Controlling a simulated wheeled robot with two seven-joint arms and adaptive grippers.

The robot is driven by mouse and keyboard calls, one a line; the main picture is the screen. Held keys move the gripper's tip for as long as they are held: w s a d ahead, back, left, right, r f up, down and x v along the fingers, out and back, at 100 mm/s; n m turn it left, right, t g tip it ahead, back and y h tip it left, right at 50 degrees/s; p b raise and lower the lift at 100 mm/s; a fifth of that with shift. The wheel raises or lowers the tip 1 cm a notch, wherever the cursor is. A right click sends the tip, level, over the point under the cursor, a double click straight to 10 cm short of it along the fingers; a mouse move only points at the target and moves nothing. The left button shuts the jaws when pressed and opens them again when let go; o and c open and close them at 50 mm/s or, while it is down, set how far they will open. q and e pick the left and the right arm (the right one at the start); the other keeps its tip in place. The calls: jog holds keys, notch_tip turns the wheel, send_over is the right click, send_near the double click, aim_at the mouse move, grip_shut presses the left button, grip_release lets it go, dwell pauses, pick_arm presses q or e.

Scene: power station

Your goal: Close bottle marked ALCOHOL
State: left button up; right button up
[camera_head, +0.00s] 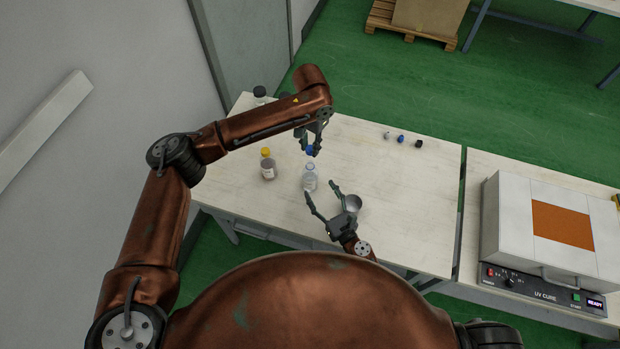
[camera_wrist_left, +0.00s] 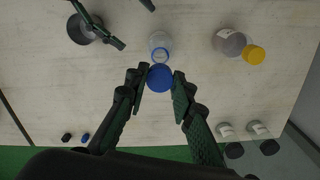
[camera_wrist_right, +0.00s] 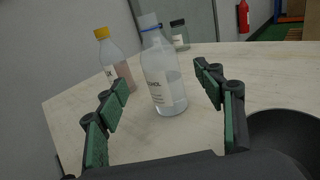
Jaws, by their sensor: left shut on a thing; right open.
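The clear bottle marked ALCOHOL (camera_head: 310,181) stands upright on the table; the right wrist view shows part of its label (camera_wrist_right: 160,90). In the left wrist view its neck (camera_wrist_left: 160,56) shows as an open ring. My left gripper (camera_head: 312,150) is shut on a blue cap (camera_wrist_left: 160,78) close to the bottle's mouth. Whether cap and neck touch, I cannot tell. My right gripper (camera_head: 322,190) is open and empty in front of the bottle. In the right wrist view the bottle stands between its fingers' directions, beyond the tips.
A yellow-capped bottle (camera_head: 267,166) stands left of the ALCOHOL bottle. A round metal vessel (camera_head: 353,204) is beside my right gripper. A black-capped bottle (camera_head: 260,94) stands at the back left. Loose white (camera_head: 387,134), blue (camera_head: 401,139) and black (camera_head: 419,143) caps lie far right. A UV box (camera_head: 545,235) is at right.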

aim_at(313, 179)
jog(key=x, duration=0.9)
jog(key=shift+c, duration=0.7)
grip_shut()
pick_arm(q)
jog(key=shift+f, duration=2.5)
